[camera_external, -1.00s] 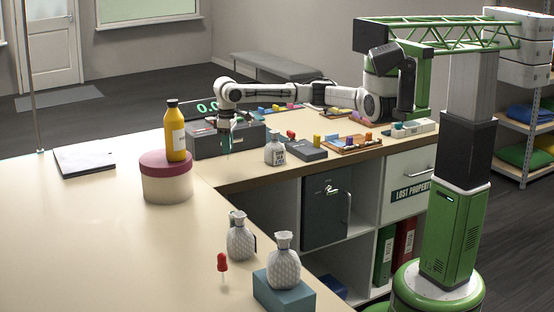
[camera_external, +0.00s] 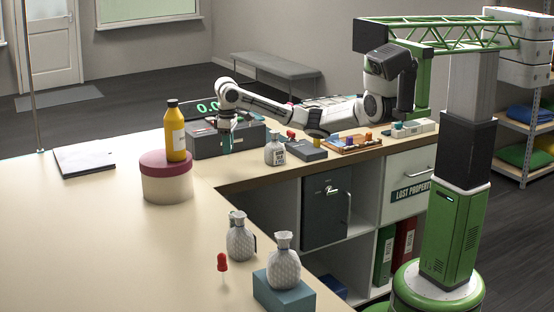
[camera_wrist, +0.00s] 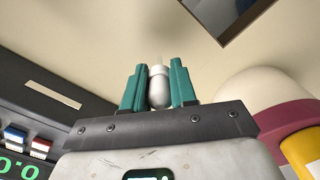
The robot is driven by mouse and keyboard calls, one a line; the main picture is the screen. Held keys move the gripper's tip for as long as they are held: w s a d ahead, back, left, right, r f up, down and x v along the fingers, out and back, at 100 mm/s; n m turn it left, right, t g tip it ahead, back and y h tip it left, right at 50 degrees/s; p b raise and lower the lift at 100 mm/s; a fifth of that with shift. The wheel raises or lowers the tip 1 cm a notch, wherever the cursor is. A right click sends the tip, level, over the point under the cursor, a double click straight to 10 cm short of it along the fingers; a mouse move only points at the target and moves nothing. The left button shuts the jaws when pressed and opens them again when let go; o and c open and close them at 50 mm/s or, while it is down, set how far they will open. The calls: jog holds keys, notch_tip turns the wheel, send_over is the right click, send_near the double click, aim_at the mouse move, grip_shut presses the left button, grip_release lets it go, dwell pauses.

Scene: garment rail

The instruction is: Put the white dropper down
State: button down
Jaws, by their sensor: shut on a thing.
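The white dropper (camera_wrist: 159,87) is held between the teal fingertips of my gripper (camera_wrist: 160,88) in the wrist view, its thin tip pointing away from the gripper over the cream counter. In the external view my gripper (camera_external: 226,143) points down at the counter, in front of the grey box with a green display (camera_external: 200,140). The dropper is too small or hidden to make out there. Whether its tip touches the counter I cannot tell.
A round tin with a dark red lid (camera_external: 167,182) bears a yellow bottle (camera_external: 175,132) left of my gripper. A dark clipboard-like pad (camera_external: 84,161) lies further left. A grey-white bottle (camera_external: 275,151) stands to the right. A red dropper (camera_external: 222,263) stands in front. The wide left counter is mostly clear.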

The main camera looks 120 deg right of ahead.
notch_tip(320, 180, up, 22)
jog(key=w+a+n, duration=1.2)
jog(key=w+a, duration=0.8)
jog(key=w, duration=0.5)
jog(key=w+a+n, duration=0.3)
jog(key=a+n, duration=0.1)
jog(key=a, duration=0.5)
jog(key=w+a+n, duration=0.4)
jog(key=a, duration=0.6)
jog(key=w+a+n, duration=0.3)
jog(key=a, duration=0.6)
notch_tip(320, 180, down, 18)
jog(key=shift+w+a+n, duration=0.15)
jog(key=shift+a+n, duration=0.15)
